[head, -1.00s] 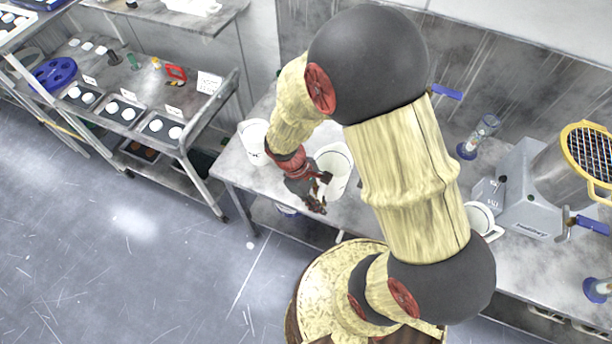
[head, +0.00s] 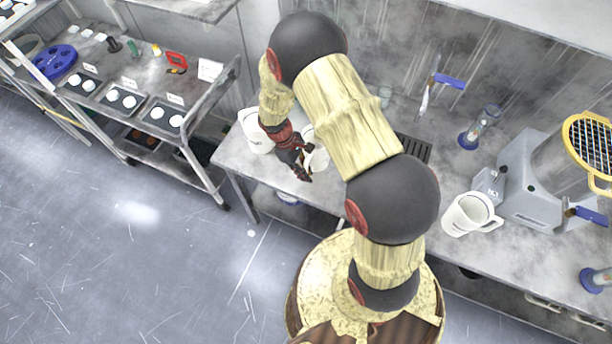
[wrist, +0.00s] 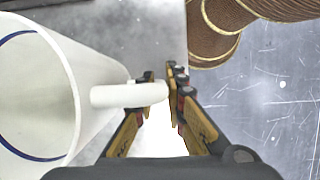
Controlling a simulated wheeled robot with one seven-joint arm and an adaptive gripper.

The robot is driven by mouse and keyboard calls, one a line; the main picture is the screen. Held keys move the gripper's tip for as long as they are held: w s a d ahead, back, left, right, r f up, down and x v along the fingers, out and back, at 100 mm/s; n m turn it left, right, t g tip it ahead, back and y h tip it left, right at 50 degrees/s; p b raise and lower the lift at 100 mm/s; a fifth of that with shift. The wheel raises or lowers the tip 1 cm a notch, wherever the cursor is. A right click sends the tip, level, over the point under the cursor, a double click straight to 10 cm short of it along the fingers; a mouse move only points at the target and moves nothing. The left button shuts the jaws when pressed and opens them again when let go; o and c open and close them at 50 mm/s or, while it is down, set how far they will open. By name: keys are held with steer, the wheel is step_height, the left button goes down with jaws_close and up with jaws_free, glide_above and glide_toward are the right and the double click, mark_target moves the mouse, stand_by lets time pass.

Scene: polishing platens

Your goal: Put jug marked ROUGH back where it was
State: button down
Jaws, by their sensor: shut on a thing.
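My gripper (head: 303,168) is shut on the handle of a white jug (head: 319,156) at the left end of the bench (head: 345,196). In the wrist view the jug (wrist: 95,75) fills the left side, its round mouth with a dark blue line inside facing the camera, and its handle (wrist: 125,95) reaches to the fingers (wrist: 164,85). My arm hides part of this jug in the head view, and its marking does not show. A second white jug (head: 254,132) stands just left of it, its dark lettering too small to read. A third white jug (head: 468,215) stands farther right.
A grey machine (head: 545,185) with a yellow-rimmed mesh guard (head: 590,150) stands at the right. A blue-based cylinder (head: 482,128) and a dark grate (head: 413,148) are at the back. A trolley (head: 150,75) with trays is at left; floor lies between.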

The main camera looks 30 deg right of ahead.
steer(key=shift+f, duration=1.2)
steer(key=shift+f, duration=0.15)
steer(key=c, duration=1.8)
jaws_free()
